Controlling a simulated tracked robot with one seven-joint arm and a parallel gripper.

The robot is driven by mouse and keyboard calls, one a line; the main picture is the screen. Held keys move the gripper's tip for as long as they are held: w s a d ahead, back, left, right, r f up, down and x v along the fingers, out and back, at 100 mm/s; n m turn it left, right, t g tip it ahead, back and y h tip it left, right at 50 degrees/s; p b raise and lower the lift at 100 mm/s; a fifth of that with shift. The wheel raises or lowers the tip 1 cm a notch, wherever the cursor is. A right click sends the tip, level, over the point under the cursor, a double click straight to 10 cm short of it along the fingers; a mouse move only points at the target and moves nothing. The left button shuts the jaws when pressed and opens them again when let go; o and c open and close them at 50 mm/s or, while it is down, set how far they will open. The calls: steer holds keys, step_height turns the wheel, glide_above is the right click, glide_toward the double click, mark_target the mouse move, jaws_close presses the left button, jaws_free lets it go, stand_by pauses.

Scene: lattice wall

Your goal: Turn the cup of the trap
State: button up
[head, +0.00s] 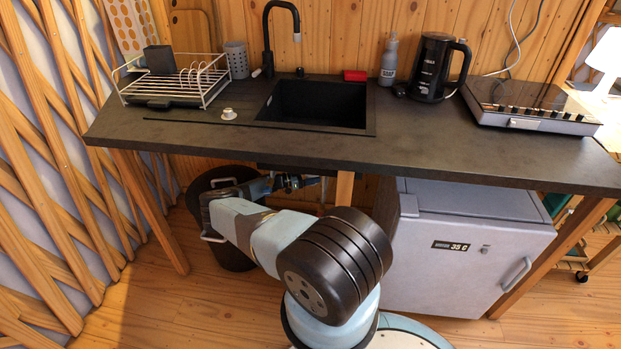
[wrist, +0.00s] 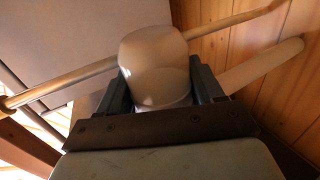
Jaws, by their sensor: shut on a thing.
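The cup of the trap (wrist: 155,62) is a pale, rounded, translucent cup in the middle of the wrist view. My gripper (wrist: 160,88) has one dark finger on each side of it and is shut on it. In the head view my arm reaches under the counter below the sink (head: 318,103). There my gripper (head: 290,183) is small and partly hidden by the counter edge and my arm, and the cup cannot be made out. The pipes joined to the trap are mostly hidden in the head view.
A thin rod (wrist: 75,86) and a pale pipe (wrist: 262,66) run near the cup. A dark bin (head: 232,256) stands on the floor left of my arm. A grey fridge (head: 460,245) stands to the right. The counter (head: 420,150) hangs over my arm.

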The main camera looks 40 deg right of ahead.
steer(key=shift+c, duration=1.1)
steer(key=shift+g, duration=0.3)
steer(key=shift+f+m+g+y, duration=0.1)
steer(key=shift+m+g+y, duration=0.5)
steer(key=shift+m+g, duration=0.1)
steer(key=o, duration=1)
steer(key=shift+c, duration=0.2)
steer(key=shift+a, duration=0.1)
steer(key=v, duration=0.7)
steer(key=shift+a, duration=0.2)
